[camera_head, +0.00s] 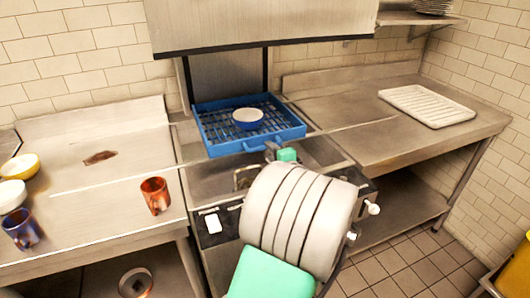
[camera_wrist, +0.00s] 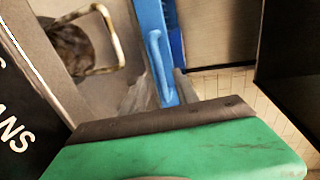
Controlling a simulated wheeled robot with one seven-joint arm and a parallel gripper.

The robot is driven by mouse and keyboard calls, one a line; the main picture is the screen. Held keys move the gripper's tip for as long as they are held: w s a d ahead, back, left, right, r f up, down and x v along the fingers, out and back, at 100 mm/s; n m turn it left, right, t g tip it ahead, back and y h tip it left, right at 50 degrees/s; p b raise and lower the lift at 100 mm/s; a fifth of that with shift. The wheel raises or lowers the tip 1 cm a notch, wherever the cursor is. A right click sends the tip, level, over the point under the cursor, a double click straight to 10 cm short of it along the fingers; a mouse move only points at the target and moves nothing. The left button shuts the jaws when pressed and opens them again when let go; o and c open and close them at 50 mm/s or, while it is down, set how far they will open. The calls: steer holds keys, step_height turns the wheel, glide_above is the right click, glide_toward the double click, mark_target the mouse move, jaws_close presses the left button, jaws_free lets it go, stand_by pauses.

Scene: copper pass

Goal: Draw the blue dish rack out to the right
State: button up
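The blue dish rack (camera_head: 222,148) sits on the metal machine bed in the middle, under the raised grey hood. It holds a white bowl with a blue rim (camera_head: 248,118). My gripper (camera_head: 273,152) is at the rack's near side, close to its right corner. In the wrist view my fingers (camera_wrist: 164,80) lie on both sides of the rack's blue handle (camera_wrist: 157,50). They look closed on it, with little or no gap showing. The exact contact is blurred.
The right counter (camera_head: 350,138) is bare beside the rack, with a white ribbed tray (camera_head: 427,105) further right. On the left counter stand a copper cup (camera_head: 155,195), a dark blue mug (camera_head: 22,229) and bowls. A yellow bin (camera_head: 518,272) is at the lower right.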

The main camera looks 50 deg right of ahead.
steer(key=x, duration=0.5)
steer(key=shift+w+d, duration=0.1)
steer(key=shift+w, duration=0.1)
steer(key=shift+c, duration=0.2)
jaws_close()
stand_by(1.0)
